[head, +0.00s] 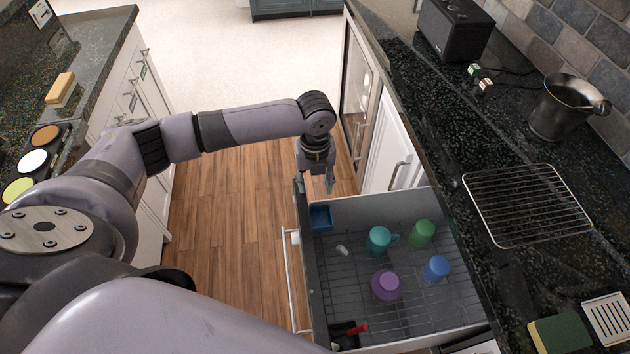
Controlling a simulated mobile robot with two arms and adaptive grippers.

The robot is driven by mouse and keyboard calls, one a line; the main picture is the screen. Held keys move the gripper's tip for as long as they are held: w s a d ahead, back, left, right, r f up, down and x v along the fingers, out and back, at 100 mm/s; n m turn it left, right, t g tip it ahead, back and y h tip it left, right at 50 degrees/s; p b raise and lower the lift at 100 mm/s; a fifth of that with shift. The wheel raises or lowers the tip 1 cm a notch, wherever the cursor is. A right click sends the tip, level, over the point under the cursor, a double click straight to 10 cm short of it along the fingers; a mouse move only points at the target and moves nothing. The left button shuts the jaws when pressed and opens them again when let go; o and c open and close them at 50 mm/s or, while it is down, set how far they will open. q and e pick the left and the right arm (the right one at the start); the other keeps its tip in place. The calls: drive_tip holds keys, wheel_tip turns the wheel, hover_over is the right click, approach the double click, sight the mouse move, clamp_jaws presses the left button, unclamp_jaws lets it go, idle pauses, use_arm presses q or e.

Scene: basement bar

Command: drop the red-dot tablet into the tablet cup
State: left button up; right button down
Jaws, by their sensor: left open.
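A small white piece (342,250), perhaps the tablet, lies on the wire rack of the pulled-out drawer (455,318); I cannot make out a red dot on it. A blue square cup (320,217), perhaps the tablet cup, sits in the drawer's far left corner; its inside is hard to see. My left gripper (329,184) is open and points down above the drawer's far left corner, just beyond the blue cup. I see nothing between its fingers. My right gripper is not in view.
In the rack stand a teal mug (379,239), a green cup (422,233), a blue cup (437,268) and a purple cup (386,286). A black holder with a red handle (357,330) is at the near left.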

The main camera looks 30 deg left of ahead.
use_arm(q)
wheel_tip(320, 180, up, 12)
idle(0.5)
drive_tip(key=shift+f, duration=0.1)
